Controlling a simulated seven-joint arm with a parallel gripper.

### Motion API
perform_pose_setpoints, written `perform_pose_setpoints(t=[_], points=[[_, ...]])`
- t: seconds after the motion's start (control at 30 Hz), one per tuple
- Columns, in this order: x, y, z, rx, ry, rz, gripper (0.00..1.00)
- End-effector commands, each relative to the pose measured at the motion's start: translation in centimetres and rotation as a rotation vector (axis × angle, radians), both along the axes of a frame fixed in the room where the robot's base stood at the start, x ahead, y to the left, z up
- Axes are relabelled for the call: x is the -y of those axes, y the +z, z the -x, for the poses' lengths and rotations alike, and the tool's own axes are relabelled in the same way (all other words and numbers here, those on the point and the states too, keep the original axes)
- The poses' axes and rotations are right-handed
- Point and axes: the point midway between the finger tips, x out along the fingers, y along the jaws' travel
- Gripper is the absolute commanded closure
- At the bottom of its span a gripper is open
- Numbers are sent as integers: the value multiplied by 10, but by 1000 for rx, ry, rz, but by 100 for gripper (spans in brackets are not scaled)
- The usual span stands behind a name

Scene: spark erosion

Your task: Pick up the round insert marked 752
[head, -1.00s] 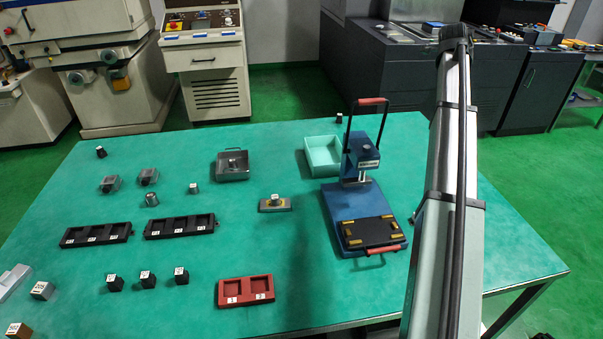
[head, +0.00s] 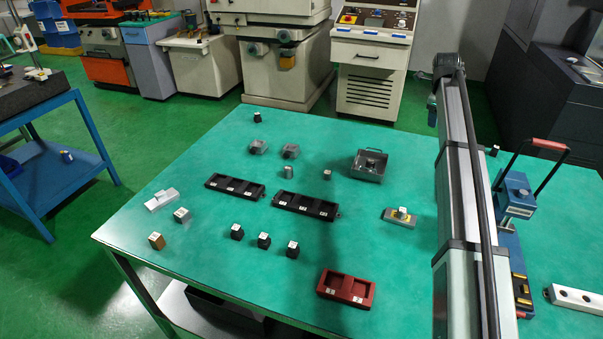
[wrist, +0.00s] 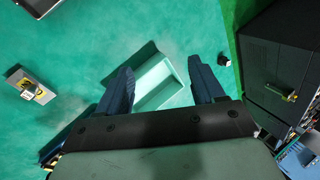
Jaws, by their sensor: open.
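Other small pieces that look round are a grey one (head: 327,174) and a dark one (head: 257,117) in the head view. The markings are too small to read, so I cannot tell which is 752. My gripper is outside the head view.
Two black racks (head: 235,187) (head: 306,206), a red two-pocket tray (head: 346,287), a grey box (head: 369,165) and several small blocks (head: 264,241) stand on the green table. A blue press (head: 515,215) is partly hidden behind my arm. The middle of the table has free room.

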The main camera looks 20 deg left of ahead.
Motion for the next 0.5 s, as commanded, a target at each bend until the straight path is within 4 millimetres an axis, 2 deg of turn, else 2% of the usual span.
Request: perform_pose_setpoints(t=[0.03,0.1,0.27,0.5], points=[[-36,-7,2,-24,19,-14,32],[-79,-16,8,-57,35,-32,32],[-176,-37,29,-136,73,-64,32],[-315,-67,81,-261,126,-87,32]])
